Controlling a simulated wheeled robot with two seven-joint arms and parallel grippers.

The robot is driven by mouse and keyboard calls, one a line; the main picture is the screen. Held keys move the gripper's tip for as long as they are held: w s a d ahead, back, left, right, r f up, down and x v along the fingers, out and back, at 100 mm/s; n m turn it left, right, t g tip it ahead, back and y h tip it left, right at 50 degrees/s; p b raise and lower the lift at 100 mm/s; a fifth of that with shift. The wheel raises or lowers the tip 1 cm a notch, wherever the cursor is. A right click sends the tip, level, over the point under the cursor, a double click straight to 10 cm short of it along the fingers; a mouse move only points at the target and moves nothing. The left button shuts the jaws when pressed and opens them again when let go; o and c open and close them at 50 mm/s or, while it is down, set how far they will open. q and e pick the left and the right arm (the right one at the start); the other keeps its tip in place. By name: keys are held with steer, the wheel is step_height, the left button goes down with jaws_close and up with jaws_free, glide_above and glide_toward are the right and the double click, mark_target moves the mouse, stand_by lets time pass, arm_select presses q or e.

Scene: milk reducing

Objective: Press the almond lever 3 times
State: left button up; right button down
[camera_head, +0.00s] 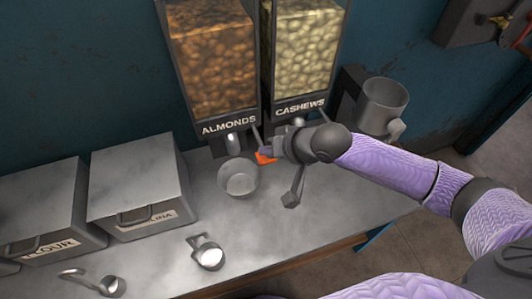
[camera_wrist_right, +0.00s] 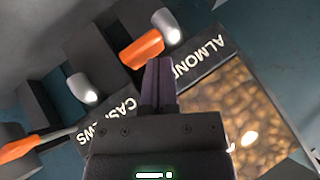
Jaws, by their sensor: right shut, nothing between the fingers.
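The almond dispenser (camera_head: 210,60) stands against the wall, with its ALMONDS label and a metal spout (camera_head: 233,144) below. The orange almond lever (camera_head: 265,158) is to the right of that spout. It also shows in the right wrist view (camera_wrist_right: 142,48). My right gripper (camera_head: 265,150) is shut and empty at the lever, partly hiding it in the head view. In the wrist view its fingertips (camera_wrist_right: 158,68) are close to the lever; I cannot tell whether they touch. A metal cup (camera_head: 238,179) stands below the almond spout. My left gripper is not in view.
The cashew dispenser (camera_head: 303,50) stands right of the almonds; its orange lever (camera_wrist_right: 18,149) shows in the wrist view. A grey pitcher (camera_head: 383,104) is further right. Two labelled bins (camera_head: 135,180) (camera_head: 45,205) stand left. Measuring cups (camera_head: 209,256) (camera_head: 110,286) lie in front.

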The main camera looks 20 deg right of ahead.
steer(key=shift+f, duration=0.45)
stand_by(0.3)
steer(key=shift+f, duration=0.15)
steer(key=shift+f+b, duration=0.35)
steer(key=shift+f, duration=0.2)
stand_by(0.4)
